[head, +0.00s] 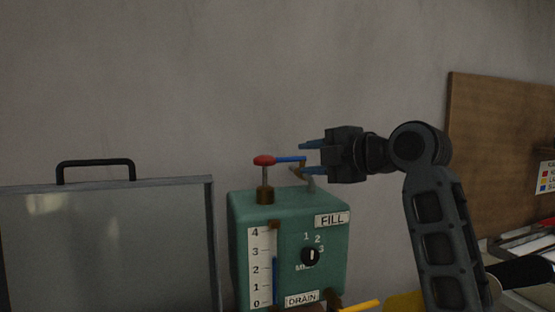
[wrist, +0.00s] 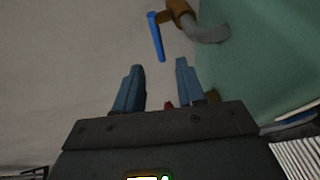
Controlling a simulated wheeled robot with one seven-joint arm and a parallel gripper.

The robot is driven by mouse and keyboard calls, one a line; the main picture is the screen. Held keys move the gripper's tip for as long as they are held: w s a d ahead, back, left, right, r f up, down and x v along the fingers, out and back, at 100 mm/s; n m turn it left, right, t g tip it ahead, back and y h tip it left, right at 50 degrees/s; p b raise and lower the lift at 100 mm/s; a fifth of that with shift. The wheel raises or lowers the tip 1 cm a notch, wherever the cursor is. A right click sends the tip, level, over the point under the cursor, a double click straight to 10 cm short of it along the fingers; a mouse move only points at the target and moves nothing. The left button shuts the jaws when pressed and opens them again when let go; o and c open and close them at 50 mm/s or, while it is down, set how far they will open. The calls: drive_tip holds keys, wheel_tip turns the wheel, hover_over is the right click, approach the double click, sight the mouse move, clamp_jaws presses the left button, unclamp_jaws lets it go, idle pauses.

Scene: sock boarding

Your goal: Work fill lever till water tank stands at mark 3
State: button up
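The green water tank (head: 290,205) stands in the middle of the head view, with a white 0–4 gauge (head: 257,265) on its front. A blue lever (head: 290,158) on a brown fitting (head: 300,171) sits above the tank top, near the FILL label (head: 332,220). The lever also shows in the wrist view (wrist: 156,36), its free end near the gap between my fingertips. My gripper (head: 310,157) is open, fingers pointing left beside the lever. I see no grip on it; exact contact is unclear.
A red knob (head: 264,160) on a stem rises from the tank top. A dial (head: 310,256) is on the tank front, above the DRAIN label (head: 302,299). A framed panel (head: 105,250) stands left, a brown board (head: 490,150) right.

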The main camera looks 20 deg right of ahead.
sight(284, 160)
drive_tip(key=x, duration=0.7)
drive_tip(key=shift+w+a+p, duration=0.1)
drive_tip(key=shift+w+p, duration=0.05)
drive_tip(key=shift+p, duration=0.2)
drive_tip(key=shift+c, duration=0.2)
drive_tip(key=shift+f, duration=0.1)
clamp_jaws()
